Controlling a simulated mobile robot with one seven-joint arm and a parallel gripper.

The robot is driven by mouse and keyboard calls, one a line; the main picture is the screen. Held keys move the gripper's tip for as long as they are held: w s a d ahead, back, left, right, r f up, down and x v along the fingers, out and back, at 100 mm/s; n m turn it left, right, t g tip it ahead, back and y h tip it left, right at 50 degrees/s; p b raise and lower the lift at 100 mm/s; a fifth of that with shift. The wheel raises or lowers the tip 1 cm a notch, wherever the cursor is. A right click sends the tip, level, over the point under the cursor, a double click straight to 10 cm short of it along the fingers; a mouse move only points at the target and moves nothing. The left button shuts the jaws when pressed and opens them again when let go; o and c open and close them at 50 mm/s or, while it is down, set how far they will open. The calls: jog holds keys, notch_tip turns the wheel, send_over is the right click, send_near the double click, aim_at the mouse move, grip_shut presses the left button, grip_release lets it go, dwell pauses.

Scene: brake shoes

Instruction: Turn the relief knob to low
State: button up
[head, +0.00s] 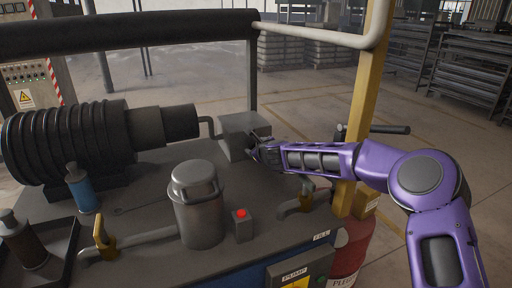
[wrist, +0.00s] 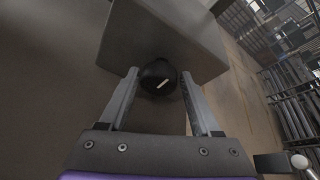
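The relief knob (wrist: 156,72) is round and black with a short white pointer line, slanted from lower left to upper right in the wrist view. It sits on the side of a grey box (wrist: 190,30), which also shows in the head view (head: 240,145). My gripper (wrist: 160,74) is open, with one finger on each side of the knob. A small gap seems to show between each fingertip and the knob. In the head view my gripper (head: 260,150) is at the box's right side and hides the knob. No low mark is readable.
A grey canister (head: 198,210), a red push button (head: 241,213) and yellow-handled valves (head: 104,238) stand on the bench in front. A black ribbed cylinder (head: 65,140) is at left. A yellow post (head: 362,110) rises close to my arm.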

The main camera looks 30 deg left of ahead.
jog(key=shift+o, duration=1.1)
jog(key=v, duration=1.7)
jog(key=shift+s+d+r, duration=0.1)
jog(key=shift+d+r, duration=0.05)
